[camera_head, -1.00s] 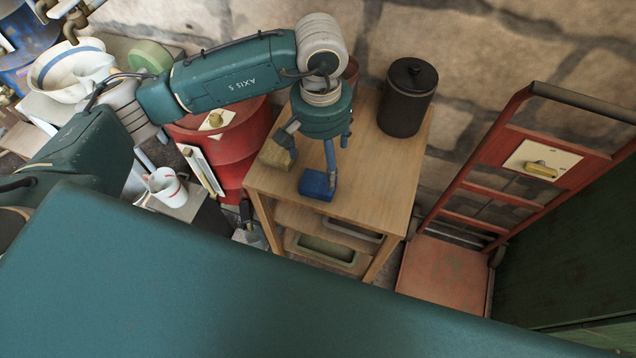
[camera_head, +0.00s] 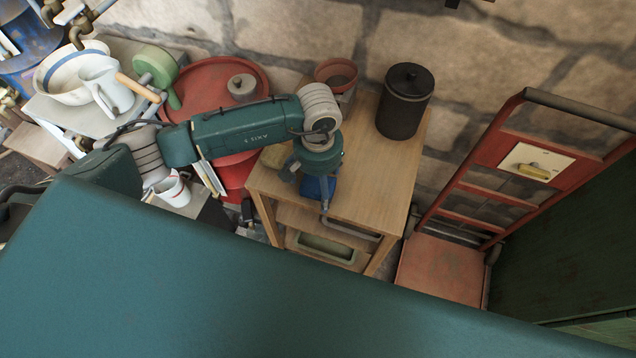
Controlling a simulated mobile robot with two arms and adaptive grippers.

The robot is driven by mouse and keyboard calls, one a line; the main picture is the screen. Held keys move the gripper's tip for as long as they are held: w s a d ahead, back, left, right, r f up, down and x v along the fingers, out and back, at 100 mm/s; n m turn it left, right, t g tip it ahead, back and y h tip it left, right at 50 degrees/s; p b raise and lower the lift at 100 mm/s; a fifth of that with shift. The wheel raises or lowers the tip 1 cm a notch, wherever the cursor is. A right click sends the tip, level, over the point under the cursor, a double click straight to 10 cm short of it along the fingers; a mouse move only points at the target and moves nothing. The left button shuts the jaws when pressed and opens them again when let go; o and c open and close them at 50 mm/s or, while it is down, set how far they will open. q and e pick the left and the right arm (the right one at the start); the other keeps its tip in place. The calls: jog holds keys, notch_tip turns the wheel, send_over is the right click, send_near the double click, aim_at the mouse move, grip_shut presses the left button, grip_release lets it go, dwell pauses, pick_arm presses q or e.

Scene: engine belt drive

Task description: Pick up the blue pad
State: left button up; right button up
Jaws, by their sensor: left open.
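The blue pad (camera_head: 313,189) lies on the wooden table top (camera_head: 375,165) near its front edge, partly hidden under my left wrist. My left gripper (camera_head: 309,183) is open over the pad, pointing down. One finger passes in front of the pad and reaches toward the table's front edge. The other finger is mostly hidden, so I cannot tell whether either touches the pad. My right gripper is not in view.
A yellowish block (camera_head: 272,157) lies left of the pad. A black lidded canister (camera_head: 404,103) and a reddish pot (camera_head: 336,74) stand at the back of the table. A red drum (camera_head: 215,92) is to the left, a red hand truck (camera_head: 470,185) to the right.

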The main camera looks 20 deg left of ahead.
aim_at(318, 183)
pick_arm(q)
jog(key=c, duration=1.4)
jog(key=shift+o, duration=0.2)
jog(key=shift+r, duration=0.2)
notch_tip(318, 183, up, 19)
jog(key=b, duration=0.3)
jog(key=shift+f, duration=0.2)
jog(key=shift+r+b, duration=0.3)
jog(key=shift+r, duration=0.3)
